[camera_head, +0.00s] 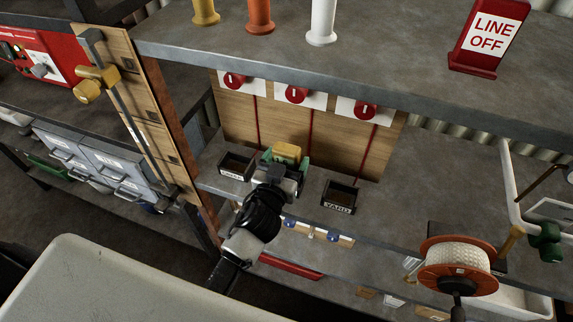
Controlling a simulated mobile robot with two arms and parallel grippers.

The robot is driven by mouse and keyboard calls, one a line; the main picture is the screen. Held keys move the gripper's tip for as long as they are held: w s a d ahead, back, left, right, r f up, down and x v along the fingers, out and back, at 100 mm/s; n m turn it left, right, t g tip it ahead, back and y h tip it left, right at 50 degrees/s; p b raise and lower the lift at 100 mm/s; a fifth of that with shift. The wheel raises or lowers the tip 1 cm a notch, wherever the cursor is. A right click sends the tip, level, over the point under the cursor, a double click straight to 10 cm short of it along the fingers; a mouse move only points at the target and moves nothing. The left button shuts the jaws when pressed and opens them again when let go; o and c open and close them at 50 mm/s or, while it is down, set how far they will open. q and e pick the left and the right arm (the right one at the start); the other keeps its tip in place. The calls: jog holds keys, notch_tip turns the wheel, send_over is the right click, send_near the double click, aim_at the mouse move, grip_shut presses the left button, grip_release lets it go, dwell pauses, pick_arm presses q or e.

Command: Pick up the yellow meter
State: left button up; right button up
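A small yellow block, which looks like the yellow meter (287,151), is on the grey lower shelf, in front of the wooden back panel. Green parts show on both sides of it; I cannot tell whether they belong to a holder or to my gripper. My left gripper (284,172) is right at the block, reaching from the front and hiding its lower part. Whether the fingers are closed on it is hidden. My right gripper is not in view.
Black trays stand left (236,166) and right (340,197) of the gripper, the right one labelled YARD. An orange reel (458,265) is at the lower right. A wooden post (165,130) stands at the left.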

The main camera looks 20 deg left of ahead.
pick_arm(q)
jog(key=c, duration=0.7)
